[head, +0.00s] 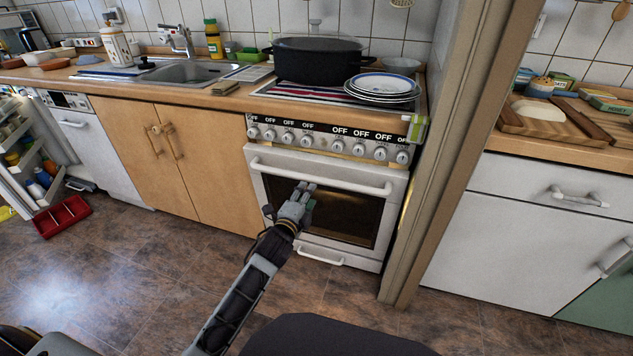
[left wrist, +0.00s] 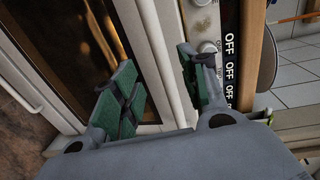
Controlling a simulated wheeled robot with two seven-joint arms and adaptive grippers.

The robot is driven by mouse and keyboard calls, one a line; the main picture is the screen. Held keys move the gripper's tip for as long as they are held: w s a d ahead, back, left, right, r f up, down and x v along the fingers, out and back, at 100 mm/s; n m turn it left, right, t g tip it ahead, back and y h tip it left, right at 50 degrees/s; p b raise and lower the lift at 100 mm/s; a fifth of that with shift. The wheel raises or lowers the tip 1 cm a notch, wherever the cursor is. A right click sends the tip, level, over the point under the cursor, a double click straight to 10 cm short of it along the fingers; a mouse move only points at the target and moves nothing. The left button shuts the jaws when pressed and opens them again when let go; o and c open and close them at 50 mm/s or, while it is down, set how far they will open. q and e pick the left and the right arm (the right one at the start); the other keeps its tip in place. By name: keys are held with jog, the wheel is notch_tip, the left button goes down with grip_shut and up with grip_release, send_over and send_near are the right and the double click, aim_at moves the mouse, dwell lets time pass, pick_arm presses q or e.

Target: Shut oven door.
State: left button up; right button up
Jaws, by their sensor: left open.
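The white oven (head: 340,160) stands under the counter, with a row of knobs marked OFF. Its door (head: 262,185) has a dark glass window and a white bar handle (head: 330,176) along the top. The door is upright and close to the oven front; I cannot tell whether a small gap remains. My left gripper (head: 304,192) is in front of the door, just below the handle in the picture. In the left wrist view its open fingers (left wrist: 165,90) are on either side of a white bar (left wrist: 160,60), with the knobs beyond. My right gripper is not in view.
A black pot (head: 318,60) and stacked plates (head: 382,86) stand on the stovetop. A wooden post (head: 440,150) is close to the oven's right side. Wooden cupboards (head: 200,165) are to its left. A red tray (head: 62,217) lies on the floor near the open fridge door (head: 25,150).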

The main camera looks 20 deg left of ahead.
aim_at(315, 181)
pick_arm(q)
jog(key=shift+w+f+b, duration=0.15)
jog(key=shift+w+b, duration=0.25)
jog(key=shift+w, duration=0.9)
jog(key=shift+w+f+b, duration=0.1)
jog(key=shift+w+b, duration=0.25)
jog(key=shift+w, duration=0.9)
jog(key=shift+w+d+f+b, duration=0.15)
jog(key=shift+w+b, duration=0.25)
jog(key=shift+w, duration=0.85)
jog(key=shift+w+f+b, duration=0.1)
jog(key=shift+w+b, duration=0.3)
jog(key=shift+w, duration=0.85)
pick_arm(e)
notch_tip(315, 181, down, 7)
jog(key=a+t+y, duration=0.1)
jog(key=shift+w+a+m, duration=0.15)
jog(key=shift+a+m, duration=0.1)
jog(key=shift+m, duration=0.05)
pick_arm(q)
grip_shut()
